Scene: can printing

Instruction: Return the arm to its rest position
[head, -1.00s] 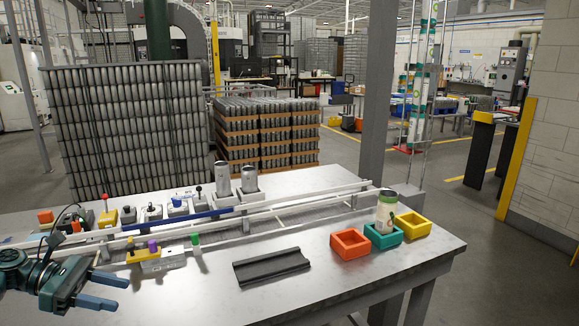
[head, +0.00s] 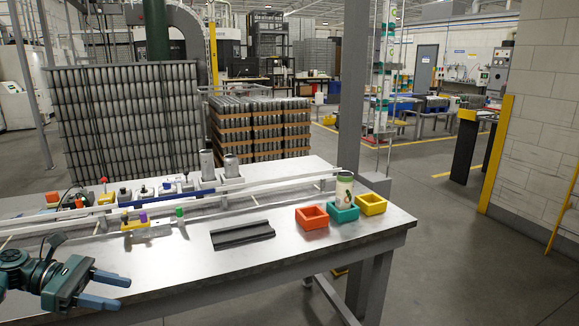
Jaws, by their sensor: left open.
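My left gripper (head: 110,290) is open and empty at the lower left of the head view, near the front left edge of the metal table (head: 160,275). Nothing lies between its fingers. My right gripper is not in view. A printed can (head: 343,189) with a green top stands upright at the teal bin (head: 342,215), towards the right end of the table. I cannot see its base.
An orange bin (head: 312,218) and a yellow bin (head: 371,205) flank the teal one. A dark grooved holder (head: 243,235) lies mid-table. Two plain cans (head: 207,164) stand by the rail (head: 265,187). Small coloured tools (head: 135,221) sit left. The table front is clear.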

